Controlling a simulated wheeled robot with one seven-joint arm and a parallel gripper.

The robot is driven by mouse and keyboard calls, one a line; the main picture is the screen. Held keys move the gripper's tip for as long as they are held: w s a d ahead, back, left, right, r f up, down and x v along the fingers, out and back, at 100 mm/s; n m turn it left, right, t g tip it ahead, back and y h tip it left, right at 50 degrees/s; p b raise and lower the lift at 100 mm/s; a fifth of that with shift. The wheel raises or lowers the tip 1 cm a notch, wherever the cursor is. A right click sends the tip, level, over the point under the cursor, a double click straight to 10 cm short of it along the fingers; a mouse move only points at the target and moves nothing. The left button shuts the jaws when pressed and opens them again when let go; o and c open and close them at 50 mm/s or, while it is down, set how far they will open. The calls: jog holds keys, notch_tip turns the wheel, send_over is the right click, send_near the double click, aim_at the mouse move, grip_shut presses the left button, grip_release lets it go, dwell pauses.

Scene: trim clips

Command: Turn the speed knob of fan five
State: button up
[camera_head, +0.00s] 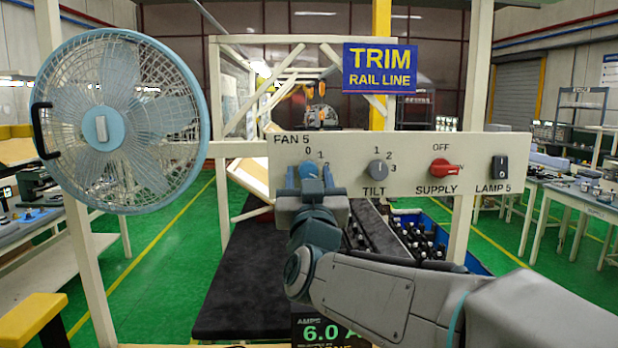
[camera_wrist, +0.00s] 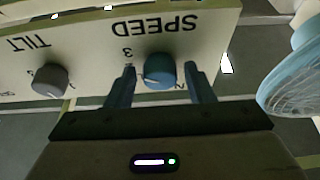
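The blue speed knob (camera_head: 309,169) sits at the left of the white panel (camera_head: 345,145), under the label FAN 5. In the wrist view the knob (camera_wrist: 159,69) stands between the two fingers of my gripper (camera_wrist: 160,75), with a gap on each side. The gripper is open and the fingers look apart from the knob. The knob's pointer setting is unclear. The blue fan (camera_head: 120,122) hangs left of the panel.
On the same panel are a grey tilt knob (camera_head: 378,170), a red supply knob (camera_head: 446,168) and a black lamp switch (camera_head: 500,168). An amps display (camera_head: 330,332) reads 6.0. A dark bench (camera_head: 245,285) lies behind and below the panel.

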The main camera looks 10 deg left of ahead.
jog(key=c, duration=0.7)
jog(key=shift+d+f+n+b, duration=0.1)
jog(key=shift+n+b, duration=0.3)
jog(key=shift+b, duration=0.05)
jog(key=n+g+y+b, duration=0.1)
jog(key=n+b, duration=0.1)
jog(key=n, duration=0.1)
jog(key=n+g+y+b, duration=0.1)
jog(key=n+y+b, duration=0.1)
jog(key=n, duration=0.1)
jog(key=n+y+b, duration=0.1)
jog(key=n+b, duration=0.2)
jog(key=n, duration=0.1)
jog(key=shift+d+g+y, duration=0.15)
jog(key=shift+g+y, duration=0.15)
jog(key=shift+g, duration=0.1)
jog(key=shift+n, duration=0.3)
jog(key=o, duration=1)
jog(key=shift+r, duration=0.2)
